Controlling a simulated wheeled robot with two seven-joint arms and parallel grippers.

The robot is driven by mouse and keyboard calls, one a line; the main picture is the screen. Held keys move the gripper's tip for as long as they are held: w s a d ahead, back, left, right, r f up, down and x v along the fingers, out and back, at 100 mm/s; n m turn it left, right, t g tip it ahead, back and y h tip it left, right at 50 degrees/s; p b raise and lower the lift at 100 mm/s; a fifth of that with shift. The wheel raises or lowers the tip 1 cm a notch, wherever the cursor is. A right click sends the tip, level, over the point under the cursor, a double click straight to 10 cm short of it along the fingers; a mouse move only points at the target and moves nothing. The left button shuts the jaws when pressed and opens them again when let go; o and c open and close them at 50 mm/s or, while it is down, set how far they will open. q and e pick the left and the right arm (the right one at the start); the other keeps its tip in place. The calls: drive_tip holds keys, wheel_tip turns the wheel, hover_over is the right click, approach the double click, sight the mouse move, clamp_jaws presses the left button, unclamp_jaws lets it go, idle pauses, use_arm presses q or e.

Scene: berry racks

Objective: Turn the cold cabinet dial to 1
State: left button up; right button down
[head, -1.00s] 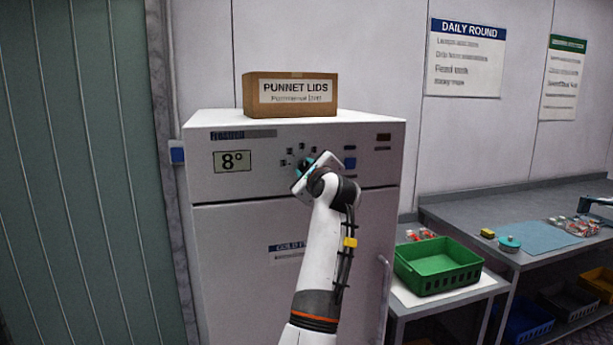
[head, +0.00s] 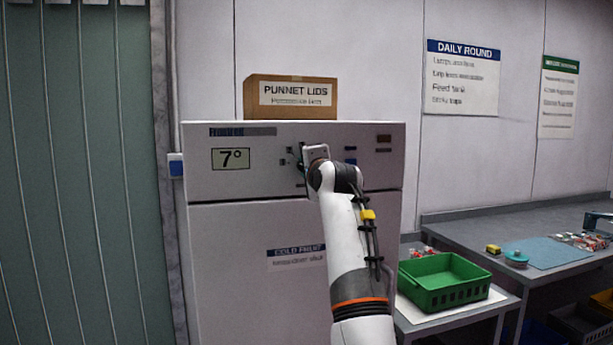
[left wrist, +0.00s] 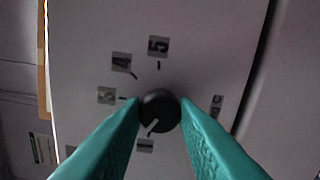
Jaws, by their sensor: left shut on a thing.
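The cold cabinet (head: 240,240) stands ahead, its display (head: 231,158) reading 7°. In the left wrist view the dial (left wrist: 160,112) is a dark round knob. My left gripper (left wrist: 160,106) is shut on it, one teal finger on each side. The dial's pale pointer line points down and slightly left, toward a small label (left wrist: 145,145) whose figure is hard to read. Labels 5 (left wrist: 158,46), 4 (left wrist: 121,63) and apparently 3 (left wrist: 106,95) run from top to left. The left finger may hide another. In the head view my arm hides the dial. My right gripper is not seen.
A punnet lids box (head: 290,98) sits on the cabinet top. A green crate (head: 445,284) stands on a low table to the right. Behind it, a bench (head: 460,232) holds a blue mat (head: 545,252) and small items. A ribbed green panel (head: 75,180) is at left.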

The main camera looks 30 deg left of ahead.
use_arm(q)
drive_tip(key=n, duration=0.3)
drive_tip(key=shift+f+b, duration=0.2)
drive_tip(key=shift+b, duration=0.2)
drive_tip(key=shift+n, duration=0.5)
drive_tip(key=o, duration=0.9)
drive_tip(key=shift+o, duration=0.4)
drive_tip(key=shift+r, duration=0.1)
